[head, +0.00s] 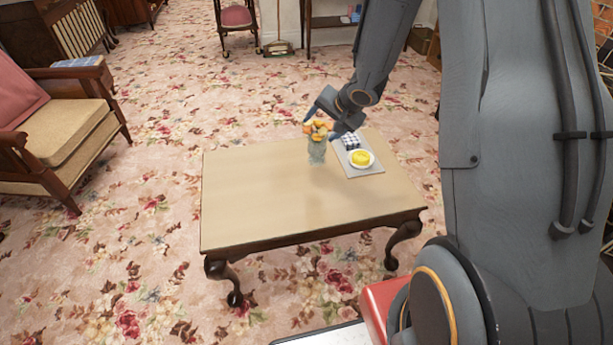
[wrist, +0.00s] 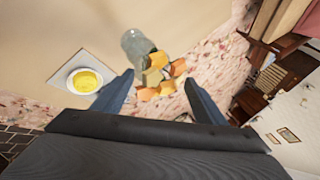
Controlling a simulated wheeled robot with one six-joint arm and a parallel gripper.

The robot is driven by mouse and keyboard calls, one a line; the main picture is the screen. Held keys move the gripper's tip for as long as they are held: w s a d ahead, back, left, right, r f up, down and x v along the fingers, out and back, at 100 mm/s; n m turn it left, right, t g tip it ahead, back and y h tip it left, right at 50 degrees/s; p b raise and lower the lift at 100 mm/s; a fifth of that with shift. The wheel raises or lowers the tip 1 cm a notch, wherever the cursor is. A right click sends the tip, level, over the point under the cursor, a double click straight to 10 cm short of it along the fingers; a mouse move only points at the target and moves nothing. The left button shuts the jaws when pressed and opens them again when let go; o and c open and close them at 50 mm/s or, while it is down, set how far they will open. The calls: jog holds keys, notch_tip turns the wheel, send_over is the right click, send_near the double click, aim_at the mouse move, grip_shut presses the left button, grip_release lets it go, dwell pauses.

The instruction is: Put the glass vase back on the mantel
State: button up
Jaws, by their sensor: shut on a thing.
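The glass vase (head: 317,154) is pale and clear, with orange and yellow flowers (head: 318,128) in its top. In the head view it is upright over the far middle of the table; I cannot tell if its base touches the top. My gripper (head: 327,118) reaches down to it from the upper right, its fingers on either side of the flowers. In the wrist view, the vase (wrist: 137,44) and flowers (wrist: 160,80) show between my two fingers (wrist: 158,77). The exact contact is hidden by the flowers. No mantel is clearly in view.
The wooden table (head: 270,200) has a wide clear top. A grey board (head: 372,172) with a white plate of something yellow (head: 361,159) and a checkered item (head: 350,141) lies just right of the vase. An armchair (head: 60,130) stands left. Brickwork (head: 604,18) shows at the upper right edge.

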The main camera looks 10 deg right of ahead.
aim_at(323, 149)
notch_tip(323, 149, down, 10)
jog(key=b, duration=0.3)
jog(key=shift+w+r, duration=0.15)
jog(key=o, duration=1.8)
jog(key=shift+c, duration=0.2)
